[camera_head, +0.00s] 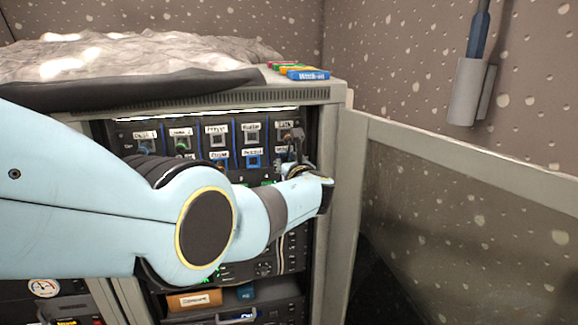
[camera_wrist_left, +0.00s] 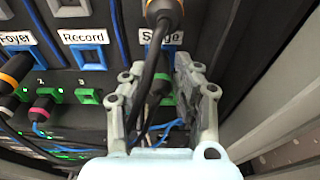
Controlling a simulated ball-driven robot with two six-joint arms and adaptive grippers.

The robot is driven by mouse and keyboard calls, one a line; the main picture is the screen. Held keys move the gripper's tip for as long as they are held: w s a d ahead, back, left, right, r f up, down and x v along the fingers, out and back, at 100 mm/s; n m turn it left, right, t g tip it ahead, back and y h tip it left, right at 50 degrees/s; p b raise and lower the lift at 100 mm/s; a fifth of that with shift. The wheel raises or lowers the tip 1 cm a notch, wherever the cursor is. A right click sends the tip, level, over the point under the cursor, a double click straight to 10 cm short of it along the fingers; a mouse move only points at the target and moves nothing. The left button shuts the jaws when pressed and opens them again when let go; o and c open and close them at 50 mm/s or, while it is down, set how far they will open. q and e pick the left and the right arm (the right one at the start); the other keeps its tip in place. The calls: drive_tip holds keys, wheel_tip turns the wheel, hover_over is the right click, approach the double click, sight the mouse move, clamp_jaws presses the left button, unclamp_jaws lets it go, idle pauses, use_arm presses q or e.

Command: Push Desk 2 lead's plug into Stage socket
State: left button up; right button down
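My left gripper (camera_head: 292,172) is at the right end of the patch panel; in the left wrist view (camera_wrist_left: 158,78) its fingers stand apart, just below the Stage label (camera_wrist_left: 162,38). The blue Stage socket (camera_wrist_left: 150,52) is partly hidden by a black cable and the fingers. A dark plug with an orange ring (camera_wrist_left: 165,12) sits above the label, its cable running down between the fingers. I cannot make out a plug gripped between the fingertips. The Desk 2 socket (camera_head: 182,144) is in the top row; which plug belongs to its lead is unclear. My right gripper is not in view.
Blue Record socket (camera_wrist_left: 90,57) is empty, left of Stage. The rack's right upright (camera_head: 338,190) and a grey side panel (camera_head: 470,155) stand close to the gripper.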

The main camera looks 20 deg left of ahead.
use_arm(q)
drive_tip(key=o, duration=0.4)
drive_tip(key=shift+w+f, duration=0.1)
